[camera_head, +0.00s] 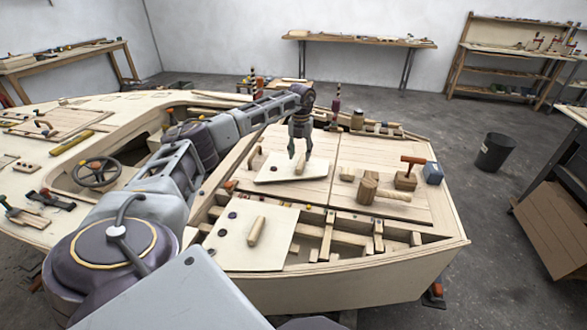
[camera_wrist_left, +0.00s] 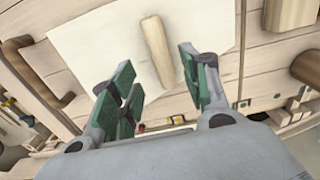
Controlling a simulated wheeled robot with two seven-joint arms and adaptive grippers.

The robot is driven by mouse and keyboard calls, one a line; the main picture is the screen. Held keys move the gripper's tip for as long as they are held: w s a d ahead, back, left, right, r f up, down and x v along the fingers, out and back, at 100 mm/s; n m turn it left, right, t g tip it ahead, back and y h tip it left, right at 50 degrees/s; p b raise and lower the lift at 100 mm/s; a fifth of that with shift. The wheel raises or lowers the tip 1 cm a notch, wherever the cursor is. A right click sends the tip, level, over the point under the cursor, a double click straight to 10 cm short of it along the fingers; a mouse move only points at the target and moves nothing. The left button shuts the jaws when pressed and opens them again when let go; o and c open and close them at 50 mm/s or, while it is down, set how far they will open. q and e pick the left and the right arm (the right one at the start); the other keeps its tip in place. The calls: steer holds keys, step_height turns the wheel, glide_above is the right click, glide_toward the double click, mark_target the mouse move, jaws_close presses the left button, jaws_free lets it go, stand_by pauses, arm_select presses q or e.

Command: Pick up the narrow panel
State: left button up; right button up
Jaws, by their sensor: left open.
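A narrow pale panel (camera_head: 275,173) with a wooden bar handle (camera_head: 300,166) lies on the plank deck of the hull. My left gripper (camera_head: 299,155) points down just above this panel, at the handle. In the left wrist view, the fingers (camera_wrist_left: 160,82) are apart, with green pads. The handle (camera_wrist_left: 157,50) lies ahead of the gap between them, and the panel (camera_wrist_left: 90,50) spreads behind it. Nothing is held. A second, squarer panel (camera_head: 235,247) with its own handle lies nearer, at the hull's front edge. My right gripper is not in view.
A wooden mallet (camera_head: 368,189), a block with an orange-handled tool (camera_head: 407,178) and a blue block (camera_head: 433,173) stand right of the panel. A curved wooden handle (camera_head: 256,157) rises at its left. An open framed bay (camera_head: 345,238) lies in front. A steering wheel (camera_head: 97,172) is at left.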

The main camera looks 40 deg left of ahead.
mark_target(300, 164)
arm_select(q)
steer(key=shift+f, duration=0.25)
steer(key=shift+s+d+f, duration=0.15)
steer(key=shift+f, duration=0.75)
steer(key=shift+s+d+f, duration=0.1)
steer(key=shift+d+f, duration=0.05)
steer(key=shift+f, duration=1.55)
steer(key=shift+c, duration=0.4)
jaws_close()
